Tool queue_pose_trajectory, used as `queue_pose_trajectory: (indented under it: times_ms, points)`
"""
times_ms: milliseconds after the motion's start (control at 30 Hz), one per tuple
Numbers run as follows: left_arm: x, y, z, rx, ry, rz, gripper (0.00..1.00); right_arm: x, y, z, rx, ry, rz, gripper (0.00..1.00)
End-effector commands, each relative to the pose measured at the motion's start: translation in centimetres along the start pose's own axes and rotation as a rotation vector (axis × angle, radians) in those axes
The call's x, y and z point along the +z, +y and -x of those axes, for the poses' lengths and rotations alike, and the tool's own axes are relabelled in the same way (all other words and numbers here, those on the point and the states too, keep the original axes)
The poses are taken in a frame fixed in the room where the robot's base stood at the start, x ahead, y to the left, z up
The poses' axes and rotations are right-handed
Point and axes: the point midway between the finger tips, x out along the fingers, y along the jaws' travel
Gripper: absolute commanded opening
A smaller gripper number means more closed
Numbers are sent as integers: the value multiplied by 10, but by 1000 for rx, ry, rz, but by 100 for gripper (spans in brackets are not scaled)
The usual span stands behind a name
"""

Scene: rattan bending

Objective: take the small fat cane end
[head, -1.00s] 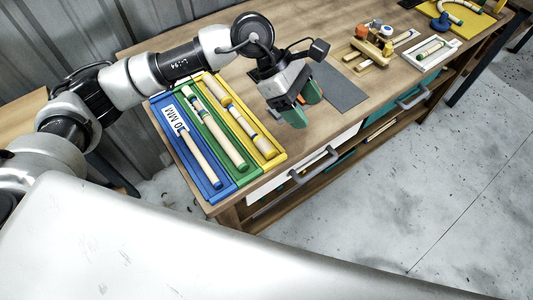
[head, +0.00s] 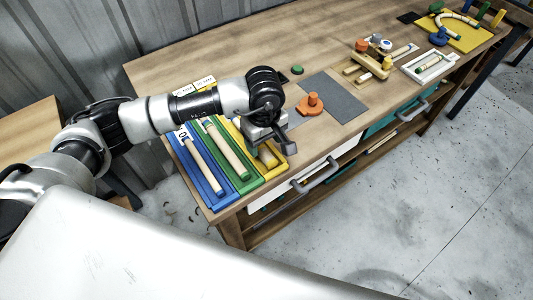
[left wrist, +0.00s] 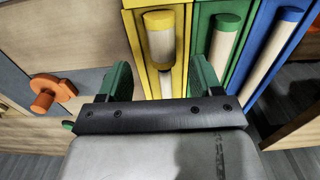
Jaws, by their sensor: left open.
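A thick pale cane piece with a yellow end (head: 267,156) lies in the yellow tray (head: 284,168). My left gripper (head: 262,137) is over the yellow tray, pointing down. Its green-padded fingers (left wrist: 162,76) are open, one on each side of the cane, with nothing held. Whether they touch it I cannot tell. My right gripper is not in view.
Beside the yellow tray are a green tray (head: 244,187) and a blue tray (head: 215,206) with green- and blue-ended canes. An orange fixture (head: 311,106) stands on a grey mat (head: 345,98). Wooden jigs (head: 372,65) and a white tray (head: 425,76) lie farther right.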

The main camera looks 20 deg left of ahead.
Motion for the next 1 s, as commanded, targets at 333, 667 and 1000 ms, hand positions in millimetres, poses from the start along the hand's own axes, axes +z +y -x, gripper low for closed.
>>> queue_pose_trajectory:
  times_ms: [333,667,1000]
  points:
    - [-2,-3,-38,0,-2,0,65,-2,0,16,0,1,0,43]
    - [-2,-3,-39,1,-1,0,45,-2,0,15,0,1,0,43]
    - [-2,-3,-39,1,-1,1,12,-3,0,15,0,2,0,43]
